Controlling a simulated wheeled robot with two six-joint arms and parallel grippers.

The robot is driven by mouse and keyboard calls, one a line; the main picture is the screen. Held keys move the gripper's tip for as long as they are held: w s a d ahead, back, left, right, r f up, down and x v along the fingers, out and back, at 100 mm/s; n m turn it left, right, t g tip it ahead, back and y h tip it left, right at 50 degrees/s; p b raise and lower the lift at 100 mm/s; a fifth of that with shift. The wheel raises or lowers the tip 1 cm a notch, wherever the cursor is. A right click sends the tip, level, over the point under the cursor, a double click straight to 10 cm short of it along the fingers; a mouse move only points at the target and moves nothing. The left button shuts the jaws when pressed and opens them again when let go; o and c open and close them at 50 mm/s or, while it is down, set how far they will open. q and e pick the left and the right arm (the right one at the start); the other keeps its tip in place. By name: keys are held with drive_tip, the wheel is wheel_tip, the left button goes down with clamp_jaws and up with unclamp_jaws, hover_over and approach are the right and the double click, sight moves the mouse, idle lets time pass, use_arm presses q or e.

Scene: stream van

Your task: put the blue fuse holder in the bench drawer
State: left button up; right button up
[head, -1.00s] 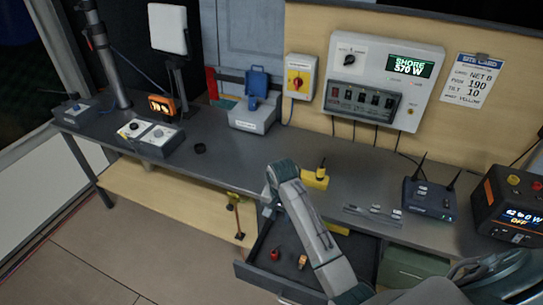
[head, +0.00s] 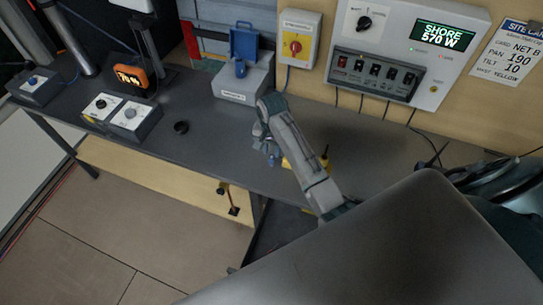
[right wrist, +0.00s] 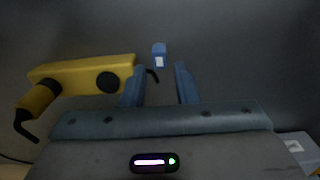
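A small blue block with a pale label, which looks like the blue fuse holder (right wrist: 159,55), lies on the grey bench top in the right wrist view. It is just beyond the gap between the fingertips of my right gripper (right wrist: 160,82), which is open with nothing between the fingers. In the head view my right gripper (head: 269,150) is over the bench near its front edge; I cannot separate the fuse holder from the bluish fingers there. The bench drawer (head: 283,228) is open below, mostly hidden by my own grey arm part. My left gripper is out of view.
A yellow tool with black parts (right wrist: 85,76) lies close left of the fingers in the wrist view. A grey box with a blue lid (head: 245,85) stands behind the gripper.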

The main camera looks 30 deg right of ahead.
sight(272, 157)
drive_tip(key=shift+f, duration=0.7)
drive_tip(key=shift+f+p, duration=0.3)
drive_tip(key=shift+p, duration=0.2)
wheel_tip(272, 157, down, 3)
drive_tip(key=shift+s+f+p, duration=0.1)
drive_tip(key=shift+f+p, duration=0.1)
drive_tip(key=shift+p, duration=0.55)
drive_tip(key=shift+f, duration=0.6)
clamp_jaws()
